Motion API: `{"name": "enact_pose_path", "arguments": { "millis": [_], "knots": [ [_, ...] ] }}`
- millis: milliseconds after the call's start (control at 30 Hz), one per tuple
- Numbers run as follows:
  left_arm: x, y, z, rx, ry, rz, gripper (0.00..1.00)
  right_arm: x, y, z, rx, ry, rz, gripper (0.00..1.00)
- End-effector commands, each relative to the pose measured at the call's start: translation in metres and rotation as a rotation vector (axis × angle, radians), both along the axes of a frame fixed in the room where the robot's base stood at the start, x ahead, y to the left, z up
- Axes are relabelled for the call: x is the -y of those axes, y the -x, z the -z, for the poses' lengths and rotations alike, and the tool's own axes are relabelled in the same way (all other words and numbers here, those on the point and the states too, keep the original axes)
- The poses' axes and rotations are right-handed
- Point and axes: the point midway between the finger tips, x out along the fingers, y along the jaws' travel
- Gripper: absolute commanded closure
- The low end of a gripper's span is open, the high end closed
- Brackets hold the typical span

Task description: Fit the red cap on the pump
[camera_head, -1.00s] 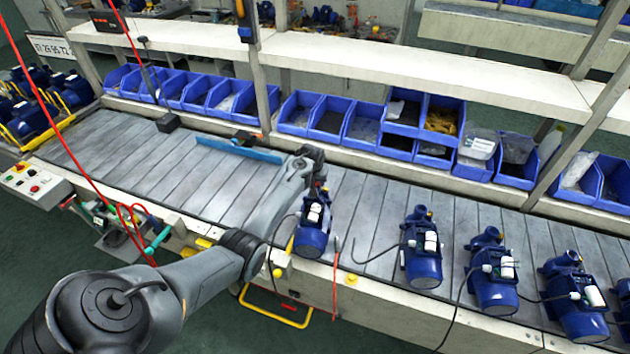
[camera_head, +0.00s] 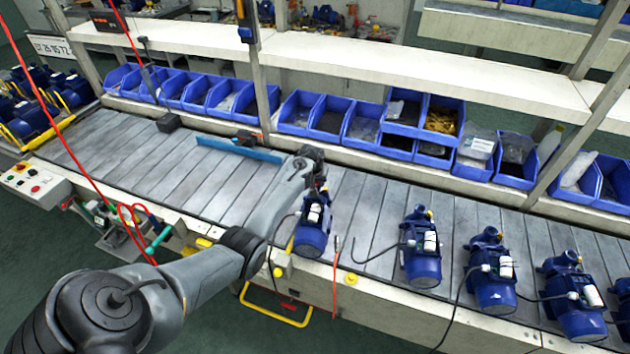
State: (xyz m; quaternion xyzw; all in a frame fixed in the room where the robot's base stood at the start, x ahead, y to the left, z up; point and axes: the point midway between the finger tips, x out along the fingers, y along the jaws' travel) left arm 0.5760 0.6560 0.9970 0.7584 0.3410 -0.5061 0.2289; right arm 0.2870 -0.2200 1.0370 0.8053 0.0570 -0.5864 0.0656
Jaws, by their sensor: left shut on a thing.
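A blue pump (camera_head: 312,238) with a white cylinder on its side stands at the front edge of the conveyor, near the middle of the view. My left gripper (camera_head: 316,182) is directly at the top of this pump, its hand pointing down. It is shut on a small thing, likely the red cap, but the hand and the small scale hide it. I cannot tell whether it touches the pump's opening. My right gripper is not in view.
Several more blue pumps (camera_head: 421,255) with black cables stand to the right along the slatted conveyor (camera_head: 150,160). Blue parts bins (camera_head: 300,112) line the back under a white shelf (camera_head: 420,75). A blue bar (camera_head: 240,150) lies left of the hand. A red hose (camera_head: 75,150) hangs at left.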

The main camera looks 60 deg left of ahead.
Motion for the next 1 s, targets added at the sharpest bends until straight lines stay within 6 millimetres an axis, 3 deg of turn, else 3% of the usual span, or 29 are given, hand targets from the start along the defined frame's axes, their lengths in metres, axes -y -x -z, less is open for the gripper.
{"name": "enact_pose_path", "arguments": {
  "millis": [767, 800, 967, 1000],
  "knots": [
    [0.0002, 0.0000, 0.0098, -0.001, 0.001, 0.000, 0.83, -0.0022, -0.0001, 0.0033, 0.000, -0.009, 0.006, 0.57],
    [0.0002, 0.0000, 0.0094, -0.001, 0.001, 0.000, 0.51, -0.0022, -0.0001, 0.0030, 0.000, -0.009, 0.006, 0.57],
    [0.0000, 0.0000, 0.0093, 0.000, 0.000, 0.000, 0.26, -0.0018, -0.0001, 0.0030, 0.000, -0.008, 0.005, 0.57],
    [0.0001, 0.0000, 0.0092, 0.000, 0.000, 0.000, 0.25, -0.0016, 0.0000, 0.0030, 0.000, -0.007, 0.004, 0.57]
  ]
}}
